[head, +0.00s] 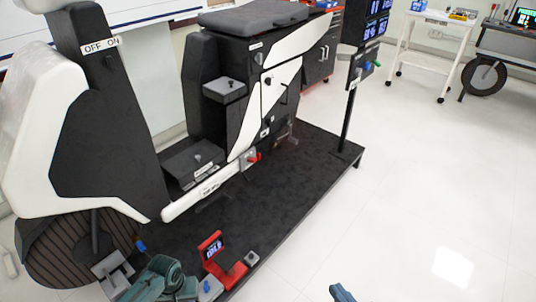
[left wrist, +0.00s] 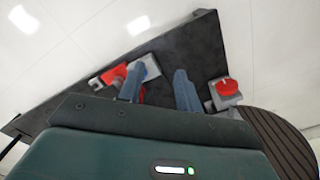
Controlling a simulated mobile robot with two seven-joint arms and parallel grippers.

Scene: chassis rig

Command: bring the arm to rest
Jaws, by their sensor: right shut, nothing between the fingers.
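My right gripper (head: 341,293) shows only as a blue-grey fingertip at the bottom edge of the head view, over white floor. It is shut and empty; the rest of the right arm is out of frame. My left gripper has a dark teal body, partly in the head view at the bottom left, above the black platform. In the left wrist view its two blue fingers (left wrist: 158,88) stand apart with nothing between them. They are between a red device on the left and a red knob on a grey block on the right.
The black platform (head: 300,165) carries the black-and-white chassis rig (head: 215,120). The red stand (head: 222,262) with a small screen is close to my left gripper. A post with display panels (head: 350,110) rises at the platform's far corner. A white cart (head: 430,50) stands behind. The floor at right is clear.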

